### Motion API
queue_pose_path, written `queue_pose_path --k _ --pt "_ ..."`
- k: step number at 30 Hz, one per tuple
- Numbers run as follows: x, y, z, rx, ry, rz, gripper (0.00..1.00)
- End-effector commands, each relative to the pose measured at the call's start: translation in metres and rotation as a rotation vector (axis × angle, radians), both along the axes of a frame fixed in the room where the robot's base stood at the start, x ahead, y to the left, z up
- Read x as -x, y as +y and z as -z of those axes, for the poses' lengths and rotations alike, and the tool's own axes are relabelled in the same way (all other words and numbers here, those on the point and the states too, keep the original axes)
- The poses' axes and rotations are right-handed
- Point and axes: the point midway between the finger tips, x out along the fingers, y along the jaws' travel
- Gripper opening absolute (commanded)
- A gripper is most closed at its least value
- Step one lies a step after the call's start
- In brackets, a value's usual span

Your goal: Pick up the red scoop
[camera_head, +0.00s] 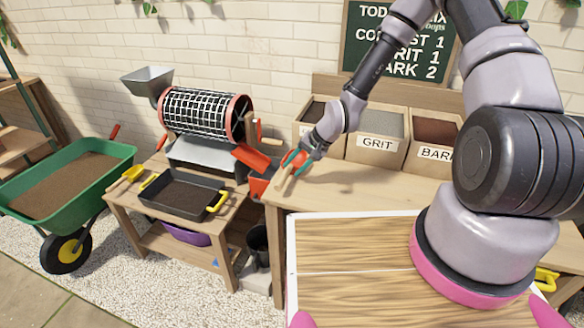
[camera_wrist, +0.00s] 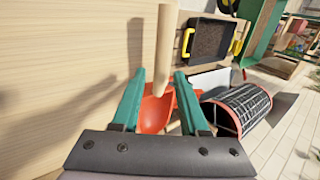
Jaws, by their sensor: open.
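The red scoop (camera_head: 282,181) is at the left end of the wooden workbench, with its pale wooden handle toward the bench's front edge. In the wrist view its handle (camera_wrist: 165,40) extends toward the top, with red showing below it between the fingers. My gripper (camera_head: 293,163) is at the scoop, with its teal fingers apart. In the wrist view my gripper (camera_wrist: 160,76) has one finger on each side of the handle's lower end. I cannot tell whether either finger touches it. The scoop's bowl is partly hidden by the fingers.
Bins labelled grit (camera_head: 377,127) and bark (camera_head: 432,142) stand at the back of the bench. A drum sieve (camera_head: 200,113) with a red chute is to the left. A black tray (camera_head: 183,198) with yellow handles sits on a lower table. The bench right of my gripper is clear.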

Motion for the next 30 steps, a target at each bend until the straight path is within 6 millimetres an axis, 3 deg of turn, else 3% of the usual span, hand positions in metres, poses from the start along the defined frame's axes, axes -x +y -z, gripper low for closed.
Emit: queue_pose_path --k 12,18,19,22,30 --pt "-0.009 0.029 0.040 -0.001 0.002 -0.001 0.44" --pt "-0.010 0.029 0.041 0.000 0.000 -0.001 0.44" --pt "-0.010 0.029 0.041 0.000 0.000 -0.001 0.40" --pt "-0.010 0.029 0.041 0.000 0.001 -0.001 0.01" --pt "-0.009 0.029 0.041 0.000 0.001 -0.001 0.00"
